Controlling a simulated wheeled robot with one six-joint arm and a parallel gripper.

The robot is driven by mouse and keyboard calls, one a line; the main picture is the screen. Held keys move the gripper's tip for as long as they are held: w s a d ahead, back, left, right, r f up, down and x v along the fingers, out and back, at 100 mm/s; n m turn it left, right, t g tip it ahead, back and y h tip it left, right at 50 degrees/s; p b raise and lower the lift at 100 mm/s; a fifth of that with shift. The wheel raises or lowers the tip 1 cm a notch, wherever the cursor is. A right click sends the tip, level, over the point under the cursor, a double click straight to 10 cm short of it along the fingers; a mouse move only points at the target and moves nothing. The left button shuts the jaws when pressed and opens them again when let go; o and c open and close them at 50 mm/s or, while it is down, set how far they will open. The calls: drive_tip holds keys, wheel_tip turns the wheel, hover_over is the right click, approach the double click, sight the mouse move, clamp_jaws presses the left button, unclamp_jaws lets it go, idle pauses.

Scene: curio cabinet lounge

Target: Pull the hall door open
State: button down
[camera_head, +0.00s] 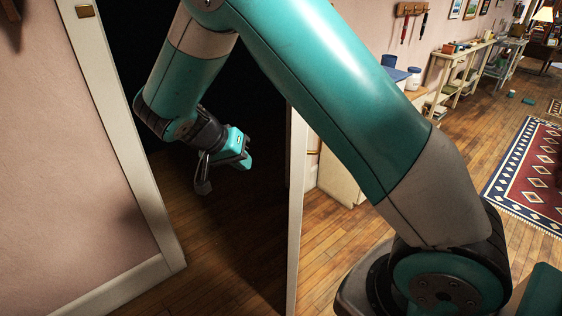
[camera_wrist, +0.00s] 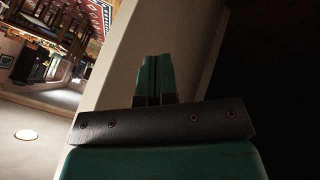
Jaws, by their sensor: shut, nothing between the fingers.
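The hall door (camera_head: 297,215) stands open, seen nearly edge-on as a tall pale strip in the head view. A small brass-coloured piece, perhaps its handle (camera_head: 313,152), shows on its right side. My gripper (camera_head: 246,162) is in the dark doorway, left of the door's edge, shut and empty. In the wrist view my gripper's teal fingers (camera_wrist: 155,58) are together in front of a shaded beige surface, which looks like the door's face (camera_wrist: 205,50). Whether the fingers touch it I cannot tell. Much of the door is hidden behind my arm.
The cream door frame (camera_head: 120,130) and pink wall are at left. The opening is dark, with bare floorboards (camera_head: 225,250). At right are a white cabinet (camera_head: 338,180), shelves (camera_head: 462,75) and a patterned rug (camera_head: 530,175). Open wooden floor lies between the door and the rug.

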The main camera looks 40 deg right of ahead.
drive_tip(key=s+d+f+p, duration=0.3)
drive_tip(key=d+f, duration=0.5)
drive_tip(key=d, duration=0.1)
drive_tip(key=shift+s, duration=0.1)
idle(0.3)
